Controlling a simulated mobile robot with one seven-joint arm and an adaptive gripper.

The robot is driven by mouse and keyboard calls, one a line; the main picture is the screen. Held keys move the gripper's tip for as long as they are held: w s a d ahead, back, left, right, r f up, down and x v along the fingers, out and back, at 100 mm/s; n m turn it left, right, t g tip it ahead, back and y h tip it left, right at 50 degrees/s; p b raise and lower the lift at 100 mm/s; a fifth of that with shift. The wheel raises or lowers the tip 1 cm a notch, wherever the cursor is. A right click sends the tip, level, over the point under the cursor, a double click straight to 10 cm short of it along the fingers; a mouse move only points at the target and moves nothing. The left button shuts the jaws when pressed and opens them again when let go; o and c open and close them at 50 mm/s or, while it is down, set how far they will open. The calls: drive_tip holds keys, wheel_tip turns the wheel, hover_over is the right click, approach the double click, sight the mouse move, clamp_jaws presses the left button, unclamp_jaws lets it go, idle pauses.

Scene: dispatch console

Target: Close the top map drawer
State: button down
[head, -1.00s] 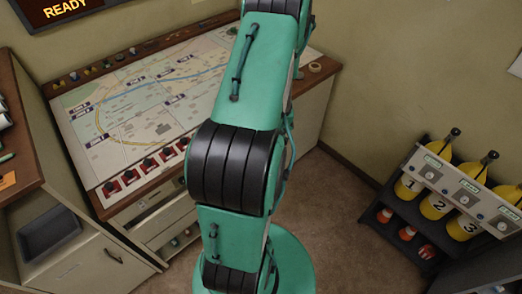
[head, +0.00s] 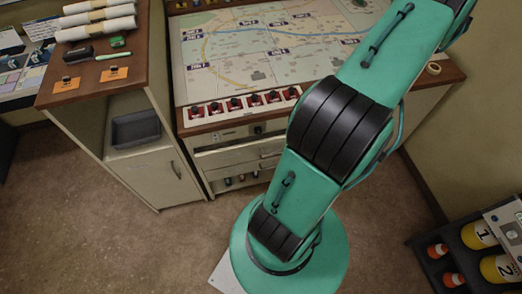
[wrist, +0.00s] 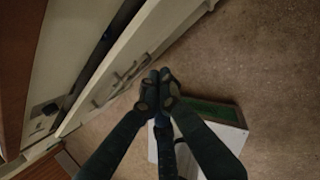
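The top map drawer's pale front (head: 232,156) is below the map console, left of my arm in the head view. In the wrist view the drawer front (wrist: 150,38) runs diagonally, with a dark gap behind it, so it stands pulled out. Its metal handle (wrist: 122,82) is on the outer face. The tips are in front of the drawer face, just right of the handle. I cannot tell whether they touch it. The gripper is out of the head view.
The map console (head: 250,60) carries a row of red-based knobs. A wooden-topped cabinet (head: 165,185) with a grey tray (head: 135,128) stands left of the drawers. A rack with yellow numbered canisters (head: 482,235) is at the right. The brown floor (head: 90,240) in front is clear.

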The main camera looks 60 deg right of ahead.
drive_tip(key=w+a+f+m+t+y+b, duration=0.1)
drive_tip(key=w+a+f+m+t, duration=0.3)
drive_tip(key=a, duration=0.7)
drive_tip(key=w+a+f+m+t+y+b, duration=0.1)
drive_tip(key=w+a+f+m+t, duration=0.3)
drive_tip(key=w+a+t, duration=0.5)
drive_tip(key=shift+w+a+f+m+t+b, duration=0.3)
drive_tip(key=shift+w+a+f+b, duration=0.15)
drive_tip(key=shift+w+a, duration=1.1)
drive_tip(key=shift+w+d, duration=0.2)
drive_tip(key=shift+d, duration=0.05)
drive_tip(key=shift+w, duration=0.1)
drive_tip(key=b, duration=0.2)
approach(250, 146)
drive_tip(key=shift+w+a, duration=0.95)
drive_tip(key=shift+a, duration=0.55)
drive_tip(key=shift+w+d+f, duration=0.1)
drive_tip(key=shift+w+d, duration=1.35)
drive_tip(key=shift+w, duration=0.2)
